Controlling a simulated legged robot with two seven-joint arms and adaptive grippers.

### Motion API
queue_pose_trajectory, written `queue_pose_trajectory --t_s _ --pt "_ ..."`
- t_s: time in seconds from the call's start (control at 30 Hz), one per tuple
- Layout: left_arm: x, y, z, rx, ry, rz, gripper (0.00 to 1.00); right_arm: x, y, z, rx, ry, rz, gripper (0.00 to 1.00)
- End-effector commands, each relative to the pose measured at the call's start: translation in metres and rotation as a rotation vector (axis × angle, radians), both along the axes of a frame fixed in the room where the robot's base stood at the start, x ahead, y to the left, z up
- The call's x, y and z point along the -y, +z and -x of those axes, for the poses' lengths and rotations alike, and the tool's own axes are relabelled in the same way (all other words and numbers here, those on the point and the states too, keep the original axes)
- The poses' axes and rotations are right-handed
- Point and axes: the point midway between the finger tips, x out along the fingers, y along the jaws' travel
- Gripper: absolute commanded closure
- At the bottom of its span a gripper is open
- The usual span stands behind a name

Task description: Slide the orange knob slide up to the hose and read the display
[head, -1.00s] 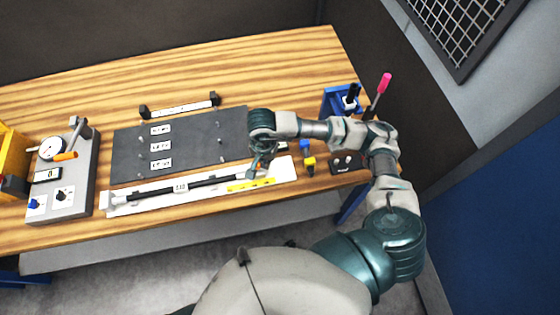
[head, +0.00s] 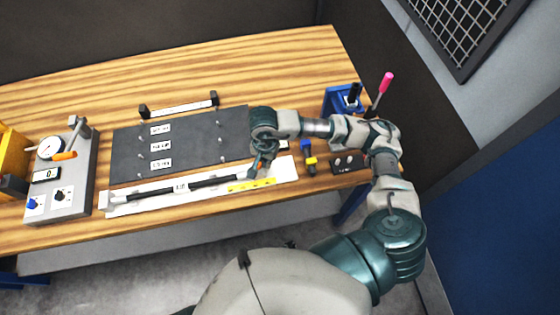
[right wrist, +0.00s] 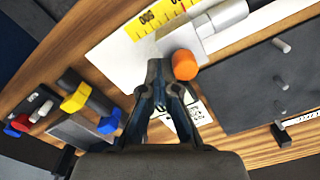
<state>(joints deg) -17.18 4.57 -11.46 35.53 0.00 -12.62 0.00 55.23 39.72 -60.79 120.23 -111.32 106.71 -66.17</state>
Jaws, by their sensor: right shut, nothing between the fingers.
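The orange knob (right wrist: 184,65) shows in the right wrist view beside a grey slide block (right wrist: 178,38) on a white board. My right gripper (right wrist: 158,68) is shut and empty, its fingertips close to the left of the knob; I cannot tell whether they touch. In the head view, my right gripper (head: 257,168) is low over the board's right part and hides most of the slide. The black hose (head: 212,182) lies along the white board (head: 125,207). The display (head: 46,174) on the grey instrument box seems to show a zero, too small to be sure. My left gripper is out of view.
A yellow scale (head: 252,185) lies along the board's front. A dark plate (head: 190,148) with pins lies behind the hose. Blue and yellow knobbed parts (head: 310,162) and a black switch box (head: 347,163) stand at right.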

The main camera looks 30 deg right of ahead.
Motion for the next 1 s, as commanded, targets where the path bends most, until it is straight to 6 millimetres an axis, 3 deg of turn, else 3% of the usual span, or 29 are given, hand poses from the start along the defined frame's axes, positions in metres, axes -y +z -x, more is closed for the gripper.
queue_pose_trajectory --t_s 0.7,1.0 --pt "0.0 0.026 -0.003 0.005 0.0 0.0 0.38 0.001 0.064 -0.001 0.003 -0.001 0.0 1.0" --pt "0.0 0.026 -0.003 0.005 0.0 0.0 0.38 0.001 0.067 0.0 0.0 0.0 0.0 1.0"
